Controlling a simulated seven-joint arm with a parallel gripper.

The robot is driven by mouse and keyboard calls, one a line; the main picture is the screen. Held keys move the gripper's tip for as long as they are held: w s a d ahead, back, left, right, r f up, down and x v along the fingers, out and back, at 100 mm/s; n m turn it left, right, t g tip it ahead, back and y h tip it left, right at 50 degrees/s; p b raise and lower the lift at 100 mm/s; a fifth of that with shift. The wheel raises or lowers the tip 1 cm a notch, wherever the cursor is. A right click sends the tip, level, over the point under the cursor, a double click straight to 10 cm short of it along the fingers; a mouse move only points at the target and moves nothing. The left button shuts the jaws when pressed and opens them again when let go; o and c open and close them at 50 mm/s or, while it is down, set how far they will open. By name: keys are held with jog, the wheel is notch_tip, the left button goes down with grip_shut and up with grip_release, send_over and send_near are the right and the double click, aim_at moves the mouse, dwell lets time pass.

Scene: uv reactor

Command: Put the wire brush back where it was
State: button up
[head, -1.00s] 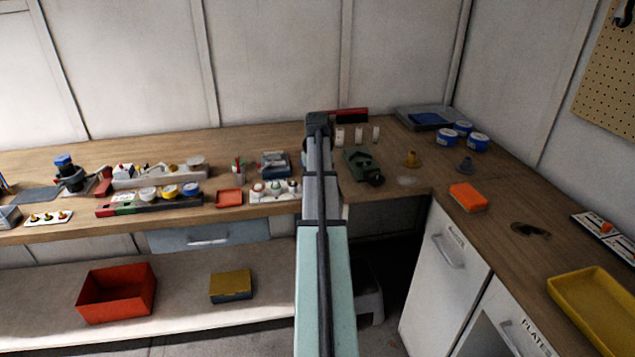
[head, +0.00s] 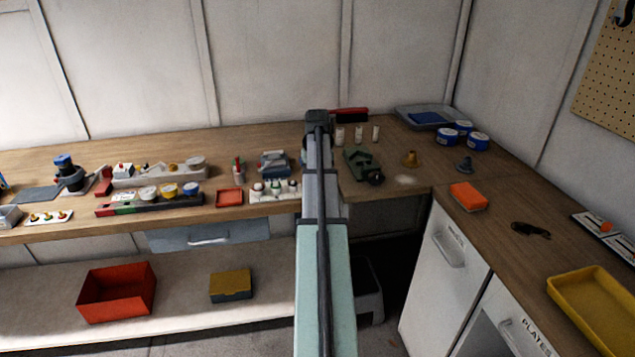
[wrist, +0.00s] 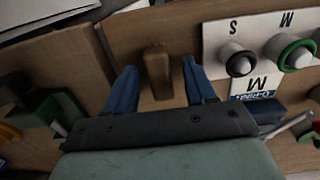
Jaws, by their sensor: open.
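My gripper shows in the wrist view with two blue fingers (wrist: 162,88), spread apart. A brown wooden-looking piece (wrist: 157,70) stands in the gap between them, with visible space on both sides. It may be the wire brush's handle, but I see no bristles and cannot tell. In the head view my arm hides the gripper and the bench below it. A red-and-black long item (head: 350,114) lies at the back of the bench behind the arm; I cannot tell what it is.
A white O-ring card (wrist: 262,45) with pegs is close at the gripper's right in the wrist view. A green object (wrist: 55,115) is at its left. In the head view, a green device (head: 362,165) and small white containers (head: 357,134) stand right of the arm.

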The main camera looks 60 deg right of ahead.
notch_tip(320, 180, up, 11)
jog(key=shift+r, duration=0.2)
dwell(0.3)
